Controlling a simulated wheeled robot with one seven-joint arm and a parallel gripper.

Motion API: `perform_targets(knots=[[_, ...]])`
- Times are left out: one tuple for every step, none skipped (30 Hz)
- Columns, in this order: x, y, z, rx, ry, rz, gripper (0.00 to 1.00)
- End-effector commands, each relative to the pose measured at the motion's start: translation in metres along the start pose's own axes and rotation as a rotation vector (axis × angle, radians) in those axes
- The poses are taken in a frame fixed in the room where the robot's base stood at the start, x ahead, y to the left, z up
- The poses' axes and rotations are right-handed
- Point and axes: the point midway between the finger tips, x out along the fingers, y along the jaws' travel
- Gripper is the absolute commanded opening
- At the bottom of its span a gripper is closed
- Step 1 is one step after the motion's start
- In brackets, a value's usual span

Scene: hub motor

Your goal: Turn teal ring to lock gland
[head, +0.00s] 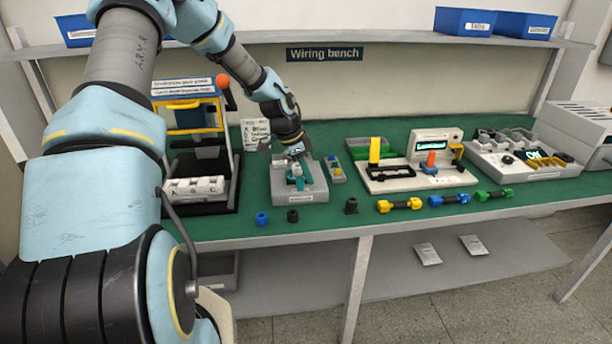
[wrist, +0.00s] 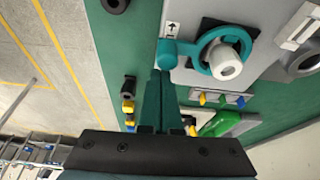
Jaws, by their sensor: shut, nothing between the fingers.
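The teal ring (wrist: 205,62) sits around a pale round gland (wrist: 226,63) on a grey fixture (wrist: 184,20). Its lever ends in a teal knob (wrist: 167,53) on the left, beside a label with an arrow. In the head view the grey fixture (head: 312,196) stands on the bench, with the teal part (head: 299,176) on top, partly covered by my gripper (head: 294,158). In the wrist view my gripper (wrist: 160,74) is shut and empty, its fingertips right beside the knob. I cannot tell whether they touch it.
A small strip with coloured pieces (head: 336,170) lies right of the fixture. A blue cap (head: 262,218), dark caps (head: 293,216) and several coloured connectors (head: 400,205) lie along the front edge. A frame with a yellow bar (head: 183,104) stands on the left.

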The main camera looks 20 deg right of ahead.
Motion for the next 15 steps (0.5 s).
perform_targets(knots=[[0.003,0.002,-0.006,0.003,0.001,0.000,0.00],[0.004,0.003,-0.011,0.003,0.001,0.000,0.00],[0.006,0.004,-0.016,0.004,0.001,0.000,0.00],[0.007,0.005,-0.020,0.004,0.001,-0.001,0.00],[0.009,0.006,-0.024,0.003,0.001,-0.001,0.00],[0.011,0.008,-0.030,0.003,0.001,-0.001,0.00],[0.004,0.005,-0.028,-0.002,0.001,-0.006,0.00],[-0.003,0.004,-0.027,-0.003,0.002,-0.008,0.00],[-0.011,0.003,-0.027,-0.003,0.001,-0.008,0.00],[-0.017,0.003,-0.026,-0.003,0.002,-0.007,0.00],[-0.023,0.003,-0.027,-0.002,0.002,-0.007,0.00],[-0.030,0.002,-0.027,-0.002,0.002,-0.007,0.00],[-0.036,0.002,-0.027,-0.003,0.002,-0.007,0.00],[-0.042,0.002,-0.027,-0.002,0.002,-0.006,0.00],[-0.050,0.001,-0.027,-0.003,0.002,-0.006,0.00]])
